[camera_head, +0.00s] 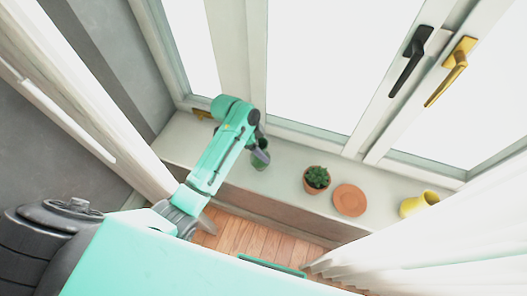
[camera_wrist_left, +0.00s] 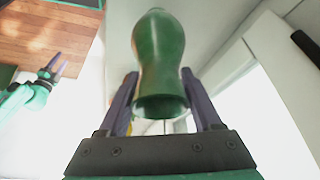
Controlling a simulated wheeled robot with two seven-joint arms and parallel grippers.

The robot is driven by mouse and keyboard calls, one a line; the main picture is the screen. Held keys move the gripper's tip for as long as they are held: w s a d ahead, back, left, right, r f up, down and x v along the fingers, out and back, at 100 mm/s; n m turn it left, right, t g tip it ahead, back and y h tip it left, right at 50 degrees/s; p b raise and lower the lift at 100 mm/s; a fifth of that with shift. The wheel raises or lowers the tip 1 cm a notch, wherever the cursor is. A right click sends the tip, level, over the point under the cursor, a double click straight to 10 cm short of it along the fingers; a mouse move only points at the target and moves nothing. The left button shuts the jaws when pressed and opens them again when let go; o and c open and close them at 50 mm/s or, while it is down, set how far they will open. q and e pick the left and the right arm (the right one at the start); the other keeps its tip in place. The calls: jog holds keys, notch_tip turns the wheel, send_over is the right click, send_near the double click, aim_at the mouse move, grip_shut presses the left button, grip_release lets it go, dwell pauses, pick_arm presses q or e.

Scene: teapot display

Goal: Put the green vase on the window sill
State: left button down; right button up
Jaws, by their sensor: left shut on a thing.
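The green vase (camera_wrist_left: 158,45) is between the two fingers of my left gripper (camera_wrist_left: 159,75) in the left wrist view, and the gripper is shut on it. In the head view my left gripper (camera_head: 260,156) is over the left part of the pale window sill (camera_head: 284,168), and the vase (camera_head: 262,143) shows only in part behind it. I cannot tell whether the vase touches the sill. My right gripper (camera_wrist_left: 54,66) shows small at the left of the left wrist view, with its fingers apart and nothing between them.
On the sill to the right stand a potted cactus (camera_head: 317,178), a round terracotta dish (camera_head: 349,200) and a yellow vase (camera_head: 418,203). Window frames with a black handle (camera_head: 411,58) and a gold handle (camera_head: 452,71) rise behind. White curtains (camera_head: 440,250) hang at the right.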

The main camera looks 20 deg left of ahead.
pick_arm(q)
notch_tip(320, 180, down, 3)
jog(key=shift+r, duration=0.15)
jog(key=shift+d, duration=0.15)
jog(key=shift+c, duration=0.3)
grip_release()
jog(key=shift+f, duration=0.2)
